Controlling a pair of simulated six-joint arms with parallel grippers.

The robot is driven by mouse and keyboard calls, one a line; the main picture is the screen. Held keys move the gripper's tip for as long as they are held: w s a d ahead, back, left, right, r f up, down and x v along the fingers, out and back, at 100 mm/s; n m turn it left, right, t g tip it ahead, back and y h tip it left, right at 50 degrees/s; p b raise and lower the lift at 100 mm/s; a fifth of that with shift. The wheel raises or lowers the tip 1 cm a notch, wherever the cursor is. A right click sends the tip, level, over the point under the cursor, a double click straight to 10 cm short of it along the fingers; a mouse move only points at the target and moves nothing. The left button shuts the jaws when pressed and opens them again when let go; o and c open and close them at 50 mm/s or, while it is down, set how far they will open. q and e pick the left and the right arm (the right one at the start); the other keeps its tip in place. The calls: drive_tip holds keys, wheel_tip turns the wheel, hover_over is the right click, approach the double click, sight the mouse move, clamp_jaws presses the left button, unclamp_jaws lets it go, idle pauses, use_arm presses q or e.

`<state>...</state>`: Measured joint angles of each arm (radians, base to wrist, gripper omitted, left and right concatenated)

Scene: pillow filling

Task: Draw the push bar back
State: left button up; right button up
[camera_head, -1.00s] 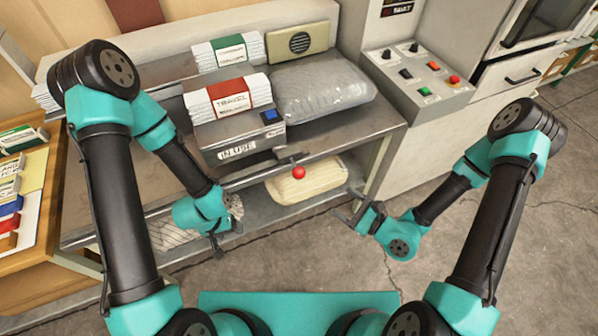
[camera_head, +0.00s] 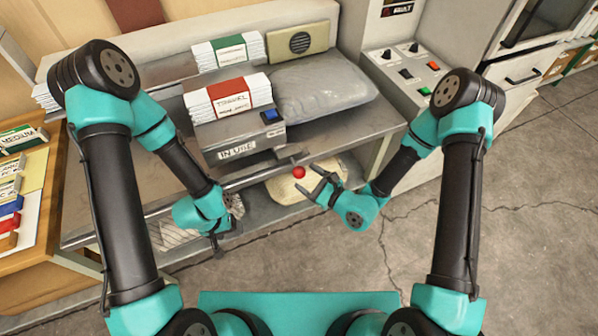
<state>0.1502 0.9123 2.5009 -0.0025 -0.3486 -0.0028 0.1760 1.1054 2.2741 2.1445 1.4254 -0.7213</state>
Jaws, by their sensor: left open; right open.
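The push bar ends in a red ball knob (camera_head: 298,172) at the front edge of the metal bench, below and right of the grey box (camera_head: 238,149) with the blue button. My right gripper (camera_head: 309,182) is open, its fingers just right of and slightly below the knob. I cannot tell whether a finger touches it. My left gripper (camera_head: 222,245) hangs low at the bench's front left, away from the knob. Its fingers are small and partly hidden by its own wrist.
A grey pillow (camera_head: 320,92) lies on the bench (camera_head: 120,190) right of a stack with a red label (camera_head: 228,97). A cream pillow (camera_head: 300,186) is on the lower shelf. A button panel (camera_head: 405,75) stands at the right. The floor in front is clear.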

sight(299, 173)
drive_tip(key=shift+x, duration=1.85)
drive_tip(key=shift+c, duration=0.4)
drive_tip(key=shift+s, duration=0.1)
clamp_jaws()
